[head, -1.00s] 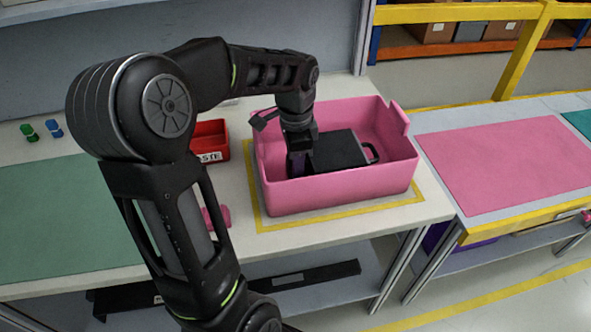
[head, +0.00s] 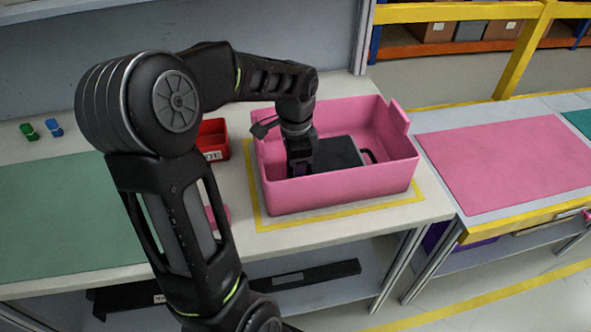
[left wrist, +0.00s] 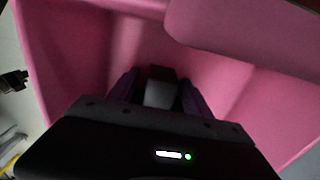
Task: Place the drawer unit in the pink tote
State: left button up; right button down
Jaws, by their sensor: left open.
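The drawer unit (head: 340,152) is a black box with a loop handle at its right end. It lies inside the pink tote (head: 345,187), and the front wall hides its lower part. My left gripper (head: 301,166) reaches down into the tote at the unit's left end. In the left wrist view the purple fingers of the left gripper (left wrist: 160,95) stand apart, with a dark and grey block-like part (left wrist: 161,88) between them. Whether they touch it cannot be told. Pink tote walls (left wrist: 75,65) surround the fingers there. My right gripper is not in view.
A red bin (head: 213,138) stands left of the tote, partly behind my arm. Yellow tape (head: 262,224) frames the tote on the table. A green mat (head: 50,215) lies at left, and a pink mat (head: 505,165) on the right-hand table.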

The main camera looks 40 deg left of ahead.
pick_arm(q)
jog(key=shift+r, duration=0.25)
notch_tip(320, 180, up, 12)
dwell(0.4)
jog(key=shift+p, duration=0.35)
dwell(0.4)
